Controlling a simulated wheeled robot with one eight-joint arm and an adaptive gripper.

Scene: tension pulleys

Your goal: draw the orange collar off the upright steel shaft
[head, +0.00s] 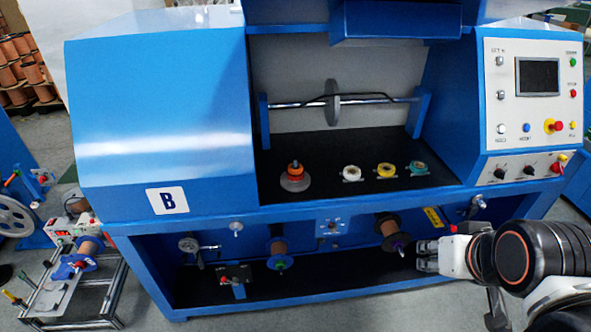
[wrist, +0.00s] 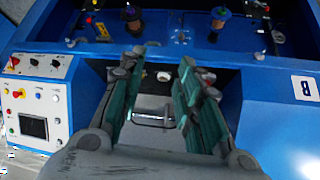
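The orange collar (head: 295,167) sits around the upright steel shaft, just above a wide grey-and-reddish round base (head: 295,183) on the machine's black deck. Only a little of the shaft's top shows above the collar in the head view. My gripper (head: 427,256) is low at the right in the head view, in front of the machine's lower bay, well apart from the collar. In the wrist view its two green-padded fingers (wrist: 162,62) are spread with nothing held between them. I cannot make out the collar in the wrist view.
White (head: 351,173), yellow (head: 385,170) and teal (head: 418,168) rings stand on the deck right of the collar. A horizontal rod with a grey disc (head: 333,103) spans the recess behind. The control panel (head: 537,78) is at the right. Spools (head: 391,232) project from the lower bay.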

